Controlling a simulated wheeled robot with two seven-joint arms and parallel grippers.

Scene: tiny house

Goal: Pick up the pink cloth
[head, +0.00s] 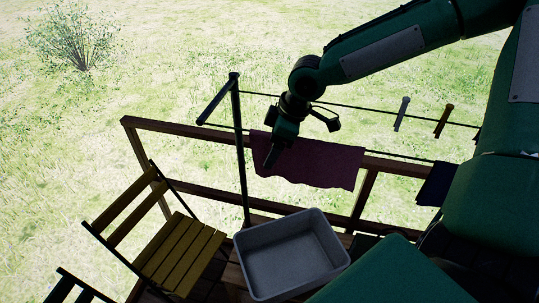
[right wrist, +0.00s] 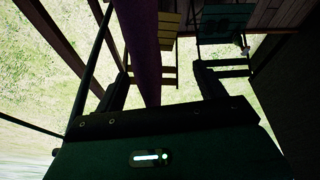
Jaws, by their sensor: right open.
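The pink cloth (head: 325,168) hangs over a line along the wooden railing in the head view. My right gripper (head: 271,157) points down at the cloth's left end. In the right wrist view the cloth (right wrist: 143,45) is a dark pink strip seen edge-on. It runs between the two spread fingers of my right gripper (right wrist: 162,78), nearer the left finger. The gripper is open, and I cannot tell whether a finger touches the cloth. My left gripper is not in view.
A dark post (head: 240,150) rises just left of the cloth. Several clothespins (head: 402,113) and a dark cloth (head: 435,184) hang to the right.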

